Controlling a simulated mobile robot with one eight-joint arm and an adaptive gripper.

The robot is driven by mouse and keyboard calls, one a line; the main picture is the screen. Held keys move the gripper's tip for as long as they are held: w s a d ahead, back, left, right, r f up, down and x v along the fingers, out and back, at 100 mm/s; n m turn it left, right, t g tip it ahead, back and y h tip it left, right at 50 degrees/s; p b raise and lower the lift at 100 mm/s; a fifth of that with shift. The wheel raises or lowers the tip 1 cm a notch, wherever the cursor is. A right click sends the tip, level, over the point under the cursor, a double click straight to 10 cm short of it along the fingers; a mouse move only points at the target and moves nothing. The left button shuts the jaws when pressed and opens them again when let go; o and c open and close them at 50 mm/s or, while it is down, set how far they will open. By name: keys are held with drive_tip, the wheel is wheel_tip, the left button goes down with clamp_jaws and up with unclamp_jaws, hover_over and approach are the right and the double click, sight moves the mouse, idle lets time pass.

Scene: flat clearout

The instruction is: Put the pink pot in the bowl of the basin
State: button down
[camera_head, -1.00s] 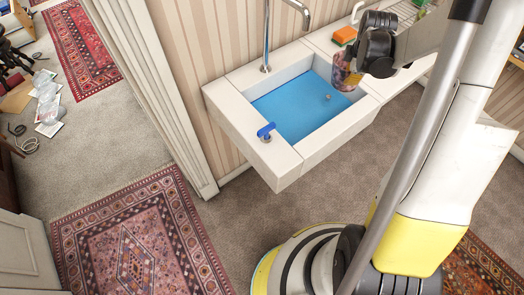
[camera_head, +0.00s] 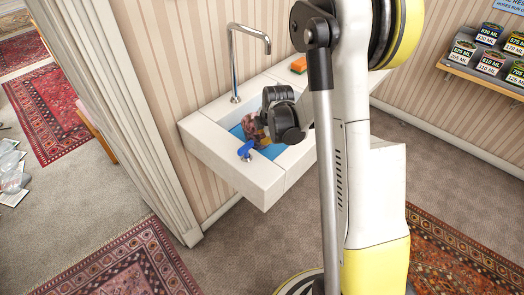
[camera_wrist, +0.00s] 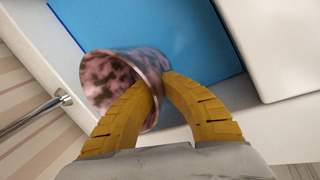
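The pink pot (camera_head: 249,124), mottled pink and dark, is held by my gripper (camera_head: 261,136) over the blue bowl of the basin. In the wrist view the pot (camera_wrist: 105,80) is tilted. The two yellow fingers of my gripper (camera_wrist: 160,84) close on its wall near the rim, one finger across its mouth and the other outside. The white basin (camera_head: 262,192) is fixed to the striped wall, and its blue bowl (camera_wrist: 150,25) lies behind the pot in the wrist view. I cannot tell whether the pot touches the bowl's floor. My arm hides the basin's right side.
A chrome tap (camera_head: 233,65) rises at the basin's back left. A blue lever (camera_head: 245,150) sits on its front left rim. An orange sponge (camera_head: 299,66) lies on the ledge at the right. A shelf of labelled tins (camera_head: 490,65) hangs at far right.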

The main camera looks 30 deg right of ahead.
sight(262, 147)
drive_tip(key=shift+a+f, duration=0.2)
drive_tip(key=shift+a, duration=0.05)
drive_tip(key=shift+f+b, duration=1.05)
drive_tip(key=shift+f, duration=0.9)
drive_tip(key=shift+s, duration=0.1)
drive_tip(key=shift+f, duration=0.2)
drive_tip(key=c, duration=1.6)
unclamp_jaws()
drive_tip(key=shift+r, duration=0.1)
drive_tip(key=shift+r, duration=0.1)
